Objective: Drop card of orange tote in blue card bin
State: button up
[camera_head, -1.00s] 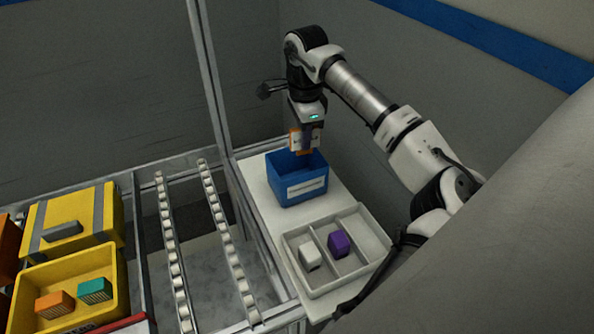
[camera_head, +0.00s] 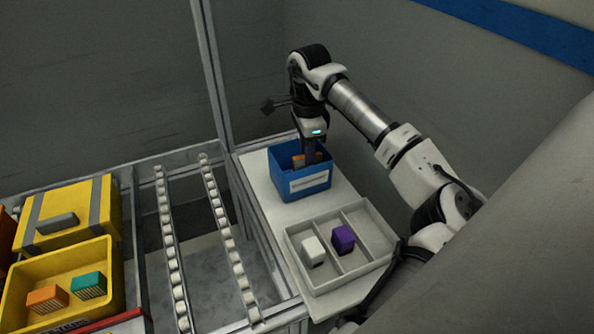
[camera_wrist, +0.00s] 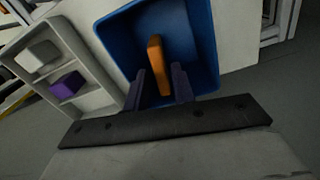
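The blue card bin (camera_head: 312,186) stands upright on the white table and has a white label on its front. My gripper (camera_head: 306,158) points down into the bin. In the wrist view my gripper (camera_wrist: 160,85) has its two dark fingers spread apart. The orange card (camera_wrist: 156,62) is seen edge-on inside the bin, between and beyond the fingertips, with narrow gaps beside it. The head view shows part of the orange card (camera_head: 298,161) behind the bin's front wall. An orange tote (camera_head: 6,232) is cut off at the left edge.
A grey divided tray (camera_head: 372,262) in front of the bin holds a white block (camera_head: 313,250) and a purple block (camera_head: 342,239). Roller rails (camera_head: 228,240) lie left of the table. A yellow tote (camera_head: 100,262) holds an orange block and a teal block. A metal post (camera_head: 214,80) stands left of the bin.

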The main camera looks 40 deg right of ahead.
jog(key=shift+o, duration=1.2)
jog(key=shift+r, duration=0.1)
notch_tip(320, 180, up, 14)
jog(key=b, duration=0.1)
jog(key=shift+f, duration=0.2)
